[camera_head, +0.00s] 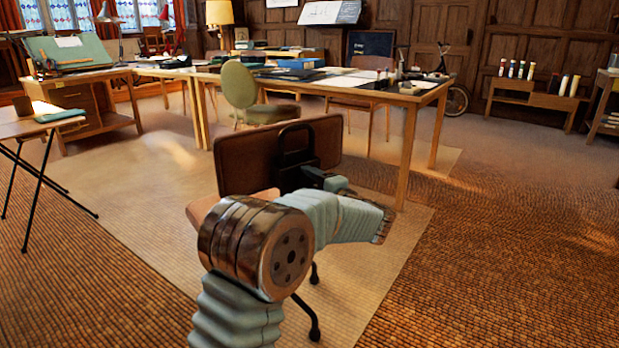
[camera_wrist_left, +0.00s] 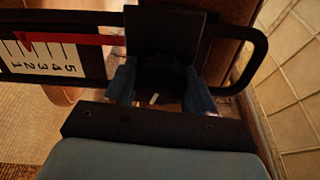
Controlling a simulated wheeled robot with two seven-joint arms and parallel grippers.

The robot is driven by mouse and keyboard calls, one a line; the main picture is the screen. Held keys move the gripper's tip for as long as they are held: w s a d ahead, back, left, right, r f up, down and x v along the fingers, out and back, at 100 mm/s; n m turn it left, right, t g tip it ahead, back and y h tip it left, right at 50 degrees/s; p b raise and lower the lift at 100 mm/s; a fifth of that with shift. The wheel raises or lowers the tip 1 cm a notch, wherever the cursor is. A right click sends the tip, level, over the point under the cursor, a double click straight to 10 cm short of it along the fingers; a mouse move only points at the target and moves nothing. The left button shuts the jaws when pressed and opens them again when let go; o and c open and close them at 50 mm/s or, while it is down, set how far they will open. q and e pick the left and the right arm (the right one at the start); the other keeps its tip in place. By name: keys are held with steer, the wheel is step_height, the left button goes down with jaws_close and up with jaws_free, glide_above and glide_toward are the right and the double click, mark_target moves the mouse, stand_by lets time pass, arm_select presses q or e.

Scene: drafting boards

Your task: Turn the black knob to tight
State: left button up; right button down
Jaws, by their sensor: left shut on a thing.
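The black knob (camera_wrist_left: 165,82) is dark and partly in shadow in the left wrist view. A short pale mark shows at its lower part. My left gripper (camera_wrist_left: 158,76) has one blue-grey finger on each side of the knob and is shut on it. In the head view my left gripper (camera_head: 322,180) is at the back of a brown chair (camera_head: 235,157), and the knob cannot be made out there. My right gripper is out of view.
A black looped frame (camera_head: 297,132) rises at the chair back, close to my gripper. A long wooden table (camera_head: 432,92) with papers and a green chair (camera_head: 240,88) stand behind. The carpet on the right is clear.

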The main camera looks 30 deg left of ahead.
arm_select(q)
steer(key=m+p, duration=0.1)
steer(key=m, duration=0.1)
steer(key=m+p, duration=0.1)
steer(key=p, duration=0.1)
steer(key=shift+r+m, duration=0.4)
steer(key=m+p, duration=0.7)
steer(key=shift+w+r, duration=0.1)
steer(key=shift+m+p, duration=1.5)
steer(key=shift+p, duration=0.3)
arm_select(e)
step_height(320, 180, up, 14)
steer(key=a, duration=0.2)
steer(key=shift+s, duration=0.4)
arm_select(q)
steer(key=shift+f, duration=0.2)
steer(key=o, duration=0.8)
steer(key=shift+o, duration=1.2)
steer(key=shift+f, duration=0.1)
